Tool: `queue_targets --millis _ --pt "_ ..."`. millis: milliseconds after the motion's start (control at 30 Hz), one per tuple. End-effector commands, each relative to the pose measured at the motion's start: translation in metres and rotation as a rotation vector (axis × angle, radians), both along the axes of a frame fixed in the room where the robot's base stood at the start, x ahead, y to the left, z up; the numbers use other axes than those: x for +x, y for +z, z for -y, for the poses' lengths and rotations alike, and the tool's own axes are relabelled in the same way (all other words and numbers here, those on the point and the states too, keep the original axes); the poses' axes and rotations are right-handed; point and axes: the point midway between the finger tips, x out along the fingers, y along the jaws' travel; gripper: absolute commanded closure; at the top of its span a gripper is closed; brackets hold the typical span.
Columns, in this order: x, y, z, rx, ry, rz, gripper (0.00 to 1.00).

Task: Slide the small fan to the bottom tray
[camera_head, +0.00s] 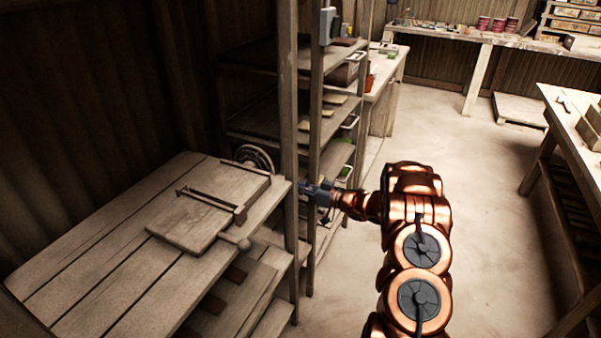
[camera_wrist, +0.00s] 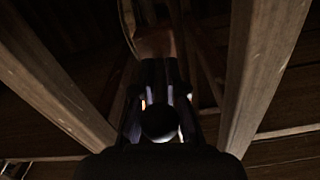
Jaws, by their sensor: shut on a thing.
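The small fan (camera_head: 256,157), a round shape with pale concentric rings, stands upright at the rack beyond the wooden table, behind the near posts. My gripper (camera_head: 312,190) reaches left between the rack's upright posts, and a post partly hides its tips. In the wrist view my gripper (camera_wrist: 163,95) is shut on a brownish part that looks like the fan's stand (camera_wrist: 155,43), with a curved rim above it. That view is dark, so the grip is hard to make out. Shelf trays (camera_head: 346,172) show in the rack; I cannot tell which is the bottom tray.
Rack posts (camera_head: 288,120) stand close on both sides of my gripper. The wooden table (camera_head: 105,240) at left carries a board with a metal bar (camera_head: 205,200). A workbench (camera_head: 565,110) is at right. The floor (camera_head: 470,190) between is clear.

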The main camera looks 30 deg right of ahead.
Motion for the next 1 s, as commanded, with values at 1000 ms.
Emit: queue_targets --millis 1000 --pt "-0.001 -0.072 0.000 -0.001 0.000 -0.007 0.74"
